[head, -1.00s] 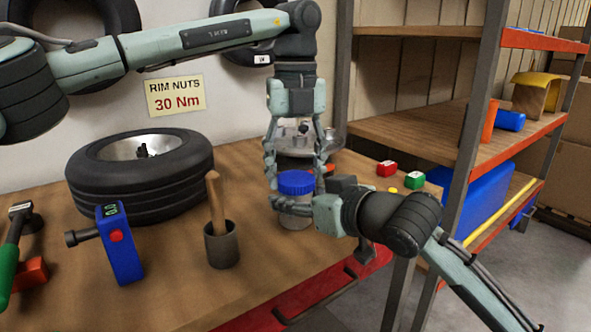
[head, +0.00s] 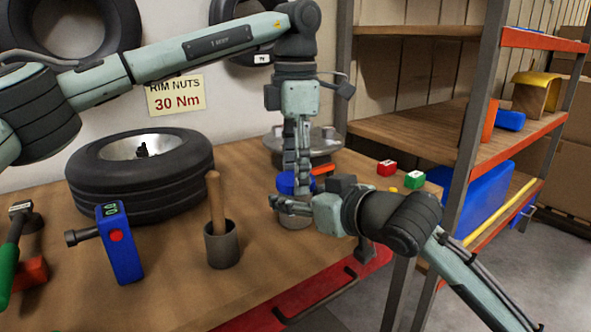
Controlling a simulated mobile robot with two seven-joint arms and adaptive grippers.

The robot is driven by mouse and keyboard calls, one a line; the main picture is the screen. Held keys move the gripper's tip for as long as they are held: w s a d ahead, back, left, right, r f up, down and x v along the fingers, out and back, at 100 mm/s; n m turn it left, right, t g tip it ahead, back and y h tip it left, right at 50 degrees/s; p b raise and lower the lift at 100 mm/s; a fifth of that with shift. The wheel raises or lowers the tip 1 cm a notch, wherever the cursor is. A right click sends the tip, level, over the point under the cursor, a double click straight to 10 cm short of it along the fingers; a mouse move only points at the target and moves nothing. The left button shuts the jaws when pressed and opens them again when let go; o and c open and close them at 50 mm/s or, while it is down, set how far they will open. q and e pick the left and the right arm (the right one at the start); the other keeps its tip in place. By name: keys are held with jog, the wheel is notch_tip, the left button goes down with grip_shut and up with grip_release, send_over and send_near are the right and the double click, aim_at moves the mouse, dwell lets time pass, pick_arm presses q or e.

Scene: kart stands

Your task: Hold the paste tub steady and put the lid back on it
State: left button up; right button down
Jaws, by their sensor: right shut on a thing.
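The paste tub (head: 292,223) stands on the workbench near its right end. My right gripper (head: 284,208) is shut on the tub from the right side. The blue lid (head: 285,184) is on top of the tub or just above it; the fingers hide whether it sits flush. My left gripper (head: 304,182) points straight down at the lid, seen edge-on. One finger crosses in front of the lid and hides part of it. The other finger is hidden, so the gap between them does not show.
A mortar with a pestle (head: 221,245), a blue torque tool (head: 121,245) and a tyre (head: 140,175) stand to the left. A shelf rack (head: 465,150) stands beyond the bench.

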pick_arm(q)
jog(key=o, duration=0.4)
jog(key=shift+r, duration=2.25)
jog(key=shift+c, duration=0.3)
jog(key=n, duration=0.1)
jog(key=r+n, duration=0.1)
jog(key=n, duration=0.1)
jog(key=shift+r+n, duration=0.25)
jog(key=shift+n, duration=0.05)
notch_tip(320, 180, up, 2)
jog(key=n, duration=0.5)
